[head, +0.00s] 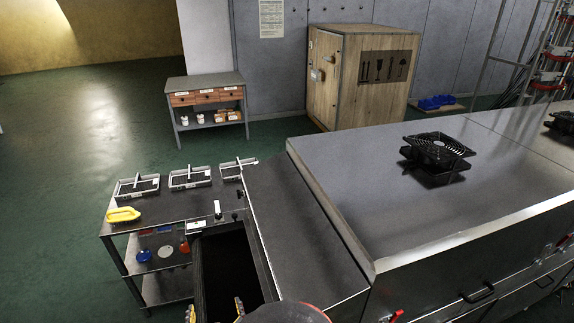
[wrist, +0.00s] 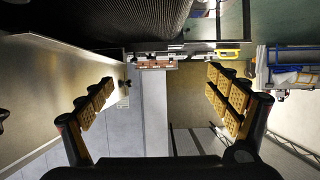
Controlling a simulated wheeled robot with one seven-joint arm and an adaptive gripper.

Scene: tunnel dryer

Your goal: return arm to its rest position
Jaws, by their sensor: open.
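My gripper (head: 215,313) shows at the bottom edge of the head view, its two yellow-padded fingertips apart beside my arm. It is in front of the dark opening (head: 225,262) at the dryer's near end. In the wrist view, both fingers of my gripper (wrist: 160,84) are spread wide with nothing held between them. The wrist view looks out across the room and appears upside down. Most of my arm is hidden below the head view's frame.
The steel dryer (head: 335,190) with a black fan (head: 437,152) fills the right side. A cart (head: 120,228) with trays and a yellow-handled item (head: 123,215) stands left of the opening. A drawer table (head: 208,84) and wooden crate (head: 338,95) stand behind. Green floor at left is clear.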

